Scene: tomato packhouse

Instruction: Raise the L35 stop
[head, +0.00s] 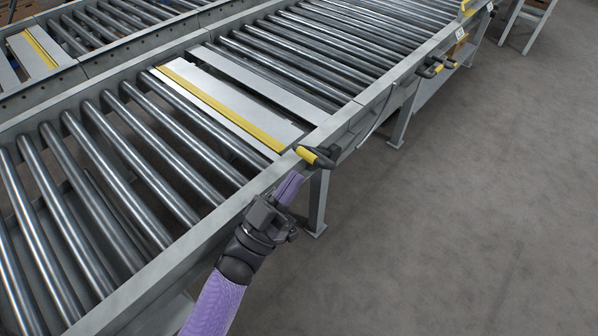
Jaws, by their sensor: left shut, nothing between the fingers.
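A flat grey stop plate with a yellow stripe (222,108) lies across the near roller conveyor, about level with the rollers. A black lever with a yellow grip (308,155) sticks out from the conveyor's side rail near the plate's right end. I cannot read an L35 mark on it. My left gripper (291,182) is shut and empty, beside the outer rail just below the lever in the picture. Its purple fingertips look close to the lever; I cannot tell whether they touch it. My right gripper is not in view.
The near conveyor's side rail (213,224) runs diagonally, with legs below. More black and yellow levers (437,67) stick out further along it. A second conveyor with another yellow-striped plate (39,47) lies behind. The concrete floor at right is clear.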

